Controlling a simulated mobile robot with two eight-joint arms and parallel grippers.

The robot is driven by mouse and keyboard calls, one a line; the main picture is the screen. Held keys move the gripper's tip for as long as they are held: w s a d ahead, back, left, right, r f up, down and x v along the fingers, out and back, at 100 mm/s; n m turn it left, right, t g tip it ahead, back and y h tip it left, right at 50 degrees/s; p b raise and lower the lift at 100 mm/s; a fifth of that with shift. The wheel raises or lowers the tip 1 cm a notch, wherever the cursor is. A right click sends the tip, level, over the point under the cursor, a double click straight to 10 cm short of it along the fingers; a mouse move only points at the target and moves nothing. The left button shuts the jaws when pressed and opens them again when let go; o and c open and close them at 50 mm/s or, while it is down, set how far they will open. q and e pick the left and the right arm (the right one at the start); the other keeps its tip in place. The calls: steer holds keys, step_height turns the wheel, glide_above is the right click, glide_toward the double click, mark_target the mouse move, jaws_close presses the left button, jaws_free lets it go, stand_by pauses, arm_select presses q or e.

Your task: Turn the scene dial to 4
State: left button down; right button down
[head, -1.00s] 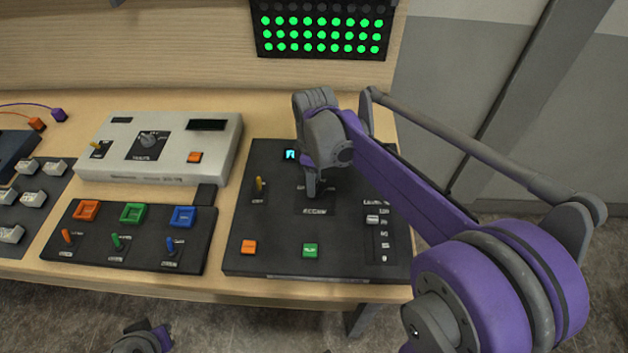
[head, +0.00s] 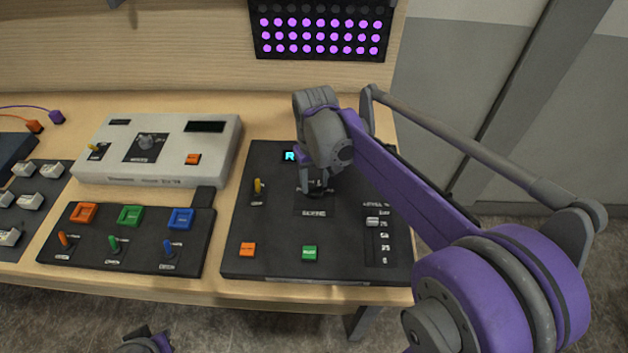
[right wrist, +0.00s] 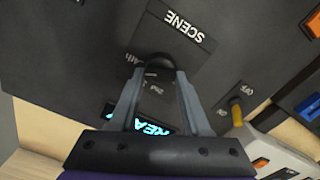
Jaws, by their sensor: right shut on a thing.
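The scene dial (right wrist: 153,66) is on the dark right-hand console (head: 245,225), above its SCENE label (right wrist: 176,26). My right gripper (head: 314,190) reaches down onto it. In the right wrist view the two fingers (right wrist: 157,75) are shut around the dark dial. The dial's pointer and most of its position marks are hidden or too blurred to read. A small display (head: 290,156) shows cyan letters, partly covered by my gripper. My left gripper (head: 145,343) shows only in part at the bottom edge, away from the consoles; its fingers are not clear.
The console also carries a yellow toggle (head: 257,186), an orange button (head: 247,249), a green button (head: 309,253) and a slider (head: 372,222). An LED panel (head: 320,38) on the back board glows purple. A white box (head: 220,160) with another dial stands left.

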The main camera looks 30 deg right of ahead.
mark_target(315, 185)
steer(key=shift+m, duration=1)
steer(key=shift+d, duration=0.1)
steer(key=shift+c, duration=1.8)
jaws_free()
steer(key=shift+r, duration=0.1)
step_height(315, 185, up, 11)
steer(key=shift+p, duration=0.3)
steer(key=shift+f, duration=0.2)
